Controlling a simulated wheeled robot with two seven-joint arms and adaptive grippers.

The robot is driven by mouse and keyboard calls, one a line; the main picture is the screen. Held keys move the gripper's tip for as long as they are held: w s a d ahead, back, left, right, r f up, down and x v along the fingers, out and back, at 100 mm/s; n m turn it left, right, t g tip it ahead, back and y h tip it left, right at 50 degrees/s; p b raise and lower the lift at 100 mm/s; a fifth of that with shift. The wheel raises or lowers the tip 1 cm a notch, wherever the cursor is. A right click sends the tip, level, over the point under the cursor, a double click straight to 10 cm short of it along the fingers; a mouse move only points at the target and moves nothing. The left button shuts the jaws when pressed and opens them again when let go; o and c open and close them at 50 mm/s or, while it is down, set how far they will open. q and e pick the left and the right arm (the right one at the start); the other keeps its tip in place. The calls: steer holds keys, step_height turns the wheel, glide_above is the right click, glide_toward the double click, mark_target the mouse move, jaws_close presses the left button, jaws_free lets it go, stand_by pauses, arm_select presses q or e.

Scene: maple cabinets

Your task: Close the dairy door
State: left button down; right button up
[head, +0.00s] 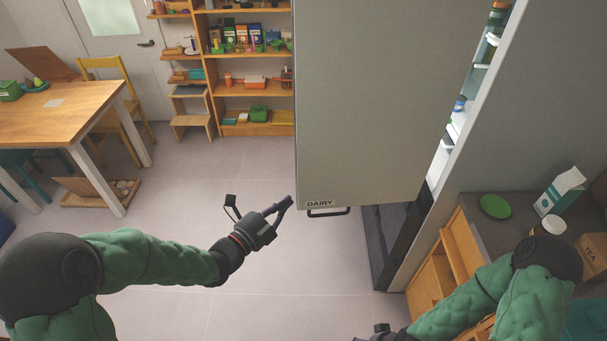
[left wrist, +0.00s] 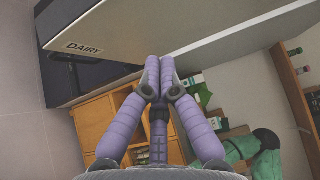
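The dairy door (head: 375,100) is a large grey panel standing open, marked DAIRY at its lower left corner, with a black bar handle (head: 328,212) at its bottom edge. A gap on its right shows the lit shelves of the fridge (head: 470,95). In the left wrist view the door (left wrist: 130,22) spans the top. My left gripper (head: 287,204) is just left of the door's lower left corner, its purple fingers together and empty (left wrist: 160,68). I cannot tell whether they touch the door. My right gripper is at the bottom edge, mostly cut off.
A dark counter (head: 500,235) at right holds a green plate (head: 495,206), a carton (head: 560,190) and a tea box (head: 592,254). A wooden table (head: 60,115) and yellow chair (head: 105,70) stand at left. A wooden shelf (head: 255,88) is behind. The floor around my left gripper is clear.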

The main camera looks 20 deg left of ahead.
arm_select(q)
glide_toward(316, 163)
steer(key=w+d, duration=0.1)
steer(key=d, duration=0.3)
steer(key=shift+w+a+b, duration=0.2)
steer(key=shift+w+a, duration=0.1)
steer(key=shift+w, duration=0.35)
steer(key=shift+w+a+b, duration=0.2)
steer(key=shift+w+a, duration=0.05)
steer(key=shift+w, duration=0.45)
steer(key=shift+w+a+b, duration=0.2)
steer(key=shift+w+a, duration=0.1)
steer(key=shift+w, duration=0.35)
